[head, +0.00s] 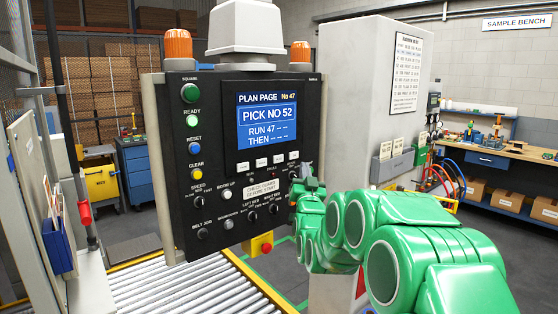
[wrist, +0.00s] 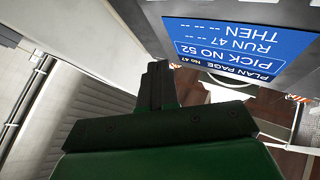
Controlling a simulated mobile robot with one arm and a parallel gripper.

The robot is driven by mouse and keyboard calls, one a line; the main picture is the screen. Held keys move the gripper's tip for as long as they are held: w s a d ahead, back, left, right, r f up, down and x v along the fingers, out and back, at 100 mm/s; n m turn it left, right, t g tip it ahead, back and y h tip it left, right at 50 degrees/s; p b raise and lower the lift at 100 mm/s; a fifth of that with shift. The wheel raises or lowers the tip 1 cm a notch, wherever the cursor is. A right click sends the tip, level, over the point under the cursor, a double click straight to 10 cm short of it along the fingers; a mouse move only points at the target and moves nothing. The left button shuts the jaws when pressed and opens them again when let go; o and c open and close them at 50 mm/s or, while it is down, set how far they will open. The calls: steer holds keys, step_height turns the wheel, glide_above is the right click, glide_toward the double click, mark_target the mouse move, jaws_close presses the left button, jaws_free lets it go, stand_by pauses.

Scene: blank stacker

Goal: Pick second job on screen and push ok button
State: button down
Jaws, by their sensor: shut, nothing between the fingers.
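The screen (head: 268,112) on the black control panel (head: 215,150) is lit blue. It reads "PLAN PAGE No 47", "PICK NO 52" in a box, "RUN 47" with dashes, and "THEN" with dashes. A row of small white keys (head: 262,162) sits below the screen; their labels are too small to read, so I cannot tell which is OK. My gripper (head: 307,177) is shut and empty at the panel's right edge, right of the keys. The wrist view shows the closed fingers (wrist: 157,85) and the screen (wrist: 243,45) upside down; the keys are not seen there.
A red stop button (head: 266,248) on a yellow box hangs below. A roller conveyor (head: 190,290) runs underneath. A grey cabinet (head: 365,90) stands right, behind my arm.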

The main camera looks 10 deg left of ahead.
steer(key=shift+w+a, duration=0.1)
glide_toward(282, 151)
steer(key=shift+w+d+r, duration=0.55)
steer(key=shift+w+r, duration=0.35)
steer(key=shift+w, duration=0.35)
steer(key=shift+w+a, duration=0.25)
steer(key=shift+w+a+r, duration=0.1)
stand_by(1.1)
steer(key=shift+w+a, duration=0.15)
steer(key=shift+a, duration=0.05)
steer(key=shift+w+a, duration=0.25)
stand_by(1.0)
steer(key=shift+d, duration=0.1)
steer(key=shift+s+d, duration=0.45)
steer(key=shift+s, duration=0.1)
